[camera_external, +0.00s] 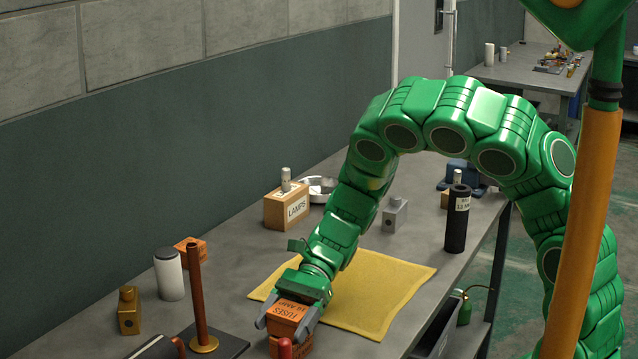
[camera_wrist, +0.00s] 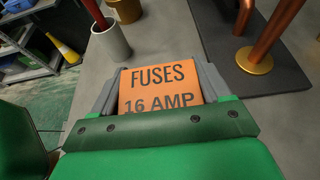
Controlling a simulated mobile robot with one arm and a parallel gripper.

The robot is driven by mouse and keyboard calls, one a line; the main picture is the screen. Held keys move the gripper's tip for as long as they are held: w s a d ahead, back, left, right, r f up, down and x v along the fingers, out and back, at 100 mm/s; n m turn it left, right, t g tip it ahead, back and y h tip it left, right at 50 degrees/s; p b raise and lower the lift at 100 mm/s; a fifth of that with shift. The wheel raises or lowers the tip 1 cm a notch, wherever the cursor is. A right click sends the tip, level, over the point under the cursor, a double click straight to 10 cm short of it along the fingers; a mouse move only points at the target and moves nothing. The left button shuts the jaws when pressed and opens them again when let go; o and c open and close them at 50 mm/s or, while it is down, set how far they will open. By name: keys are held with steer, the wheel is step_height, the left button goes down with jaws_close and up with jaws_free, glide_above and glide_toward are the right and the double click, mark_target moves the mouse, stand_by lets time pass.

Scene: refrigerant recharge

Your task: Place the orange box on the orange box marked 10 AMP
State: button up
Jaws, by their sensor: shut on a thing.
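My gripper (camera_external: 284,325) is shut on an orange box (camera_external: 289,311) marked FUSES 16 AMP, with one finger on each side. The wrist view shows the lettering on the held box (camera_wrist: 160,88) clearly between the fingers (camera_wrist: 158,82). A second orange box (camera_external: 303,349) shows directly below the held one at the bottom of the external view. Its label is not readable, and I cannot tell whether the two boxes touch.
A copper post (camera_external: 199,300) stands on a dark mat left of my gripper, and a red-topped item (camera_external: 285,348) stands in front. A white cylinder (camera_external: 169,274), brass block (camera_external: 129,310), yellow cloth (camera_external: 375,295) and LAMPS box (camera_external: 287,208) are also on the bench.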

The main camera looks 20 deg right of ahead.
steer(key=shift+f, duration=0.25)
steer(key=o, duration=1)
steer(key=shift+o, duration=0.2)
steer(key=shift+r, duration=0.1)
steer(key=shift+w+d+r, duration=0.1)
steer(key=shift+w+d, duration=0.05)
steer(key=v, duration=1.1)
steer(key=shift+w+d, duration=0.25)
steer(key=shift+w+d, duration=0.15)
